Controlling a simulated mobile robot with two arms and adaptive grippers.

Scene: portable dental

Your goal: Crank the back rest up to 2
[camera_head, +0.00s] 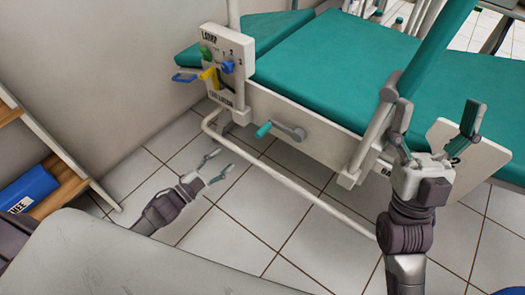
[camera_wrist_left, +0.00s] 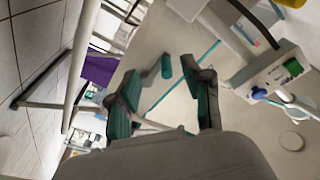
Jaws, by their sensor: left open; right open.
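A crank (camera_head: 290,131) with a teal handle (camera_head: 263,130) sticks out from the side of the teal-padded dental chair (camera_head: 320,55). A white panel (camera_head: 222,95) at the chair's left end carries green, yellow and blue controls and small numbers. My left gripper (camera_head: 217,165) is open and empty, left of and below the crank handle, apart from it. In the left wrist view its fingers (camera_wrist_left: 165,105) are spread, with a teal cylinder (camera_wrist_left: 167,66), likely the crank handle, beyond them. My right gripper (camera_head: 435,125) is open beside the chair's right part.
A white tube rail (camera_head: 290,185) runs low along the chair, close to my left gripper. A wooden shelf (camera_head: 65,190) with a blue box (camera_head: 27,188) stands at the left. A teal bar (camera_head: 435,40) rises near my right gripper. Tiled floor (camera_head: 150,175) is clear around my left gripper.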

